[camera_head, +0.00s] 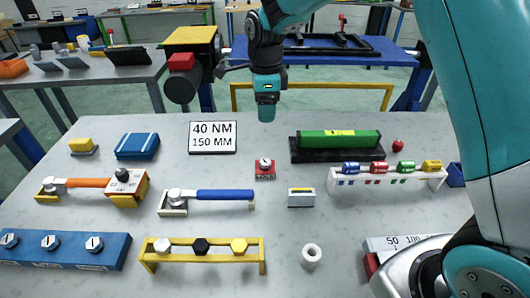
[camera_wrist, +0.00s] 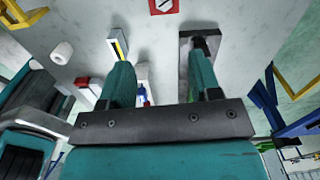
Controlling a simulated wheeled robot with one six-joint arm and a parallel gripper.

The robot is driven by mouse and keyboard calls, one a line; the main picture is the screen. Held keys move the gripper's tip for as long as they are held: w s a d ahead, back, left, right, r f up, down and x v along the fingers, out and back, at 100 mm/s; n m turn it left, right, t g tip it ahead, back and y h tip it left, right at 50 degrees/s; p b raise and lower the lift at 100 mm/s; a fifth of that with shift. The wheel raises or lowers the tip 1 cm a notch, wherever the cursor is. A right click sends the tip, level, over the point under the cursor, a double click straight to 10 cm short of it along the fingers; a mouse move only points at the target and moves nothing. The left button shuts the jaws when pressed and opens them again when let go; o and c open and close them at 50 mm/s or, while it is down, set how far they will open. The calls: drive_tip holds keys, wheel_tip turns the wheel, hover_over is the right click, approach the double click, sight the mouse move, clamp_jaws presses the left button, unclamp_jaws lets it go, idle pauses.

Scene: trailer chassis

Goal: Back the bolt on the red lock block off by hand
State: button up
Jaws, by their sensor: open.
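The small red lock block (camera_head: 265,173) sits near the middle of the grey table, with a round grey bolt head (camera_head: 265,162) bearing a dark mark on top. In the wrist view the red lock block (camera_wrist: 163,6) shows at the top edge, partly cut off. My gripper (camera_head: 266,113) hangs above the table, apart from the block and behind it in the head view. In the wrist view my gripper (camera_wrist: 161,75) has its two teal fingers spread, with nothing seen between them.
A blue-handled wrench (camera_head: 225,195) lies left of the block, and a small grey block with a yellow strip (camera_head: 301,197) to its right. A green bar on a black base (camera_head: 338,145) and a white rack (camera_head: 390,178) stand further right. A sign (camera_head: 212,137) lies behind.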

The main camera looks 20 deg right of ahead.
drive_tip(key=m+p, duration=0.1)
drive_tip(key=p, duration=0.3)
approach(265, 162)
wheel_tip(265, 162, down, 9)
drive_tip(key=shift+w+a, duration=0.1)
drive_tip(key=shift+c, duration=0.2)
drive_tip(key=c, duration=0.9)
